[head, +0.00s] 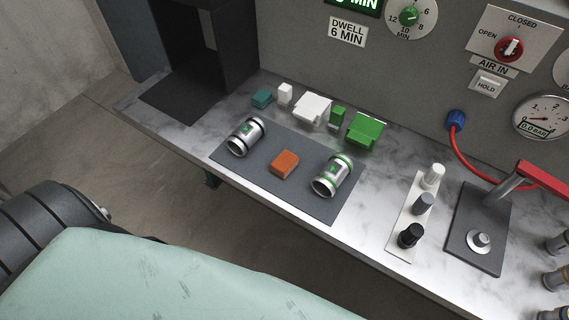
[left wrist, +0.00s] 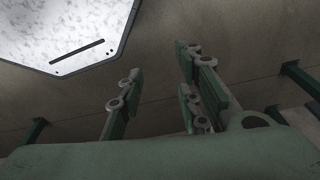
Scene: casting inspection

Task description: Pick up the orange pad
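The orange pad (head: 285,164) is a small block lying on a dark grey mat (head: 262,190) on the bench. It lies between two metal cylinders with green markings, one on its left (head: 245,137) and one on its right (head: 332,176), apart from both. My left gripper (left wrist: 160,85) shows in the left wrist view with its fingers spread wide and nothing between them; bare floor lies behind it. The pad is not in that view. In the head view neither gripper shows.
Behind the mat stand a teal block (head: 262,99), a white block (head: 285,94), a white part (head: 312,108) and green parts (head: 366,131). To the right are a strip with three knobs (head: 401,228) and a dark plate with a red-handled lever (head: 541,178). A dark open box (head: 190,60) stands left.

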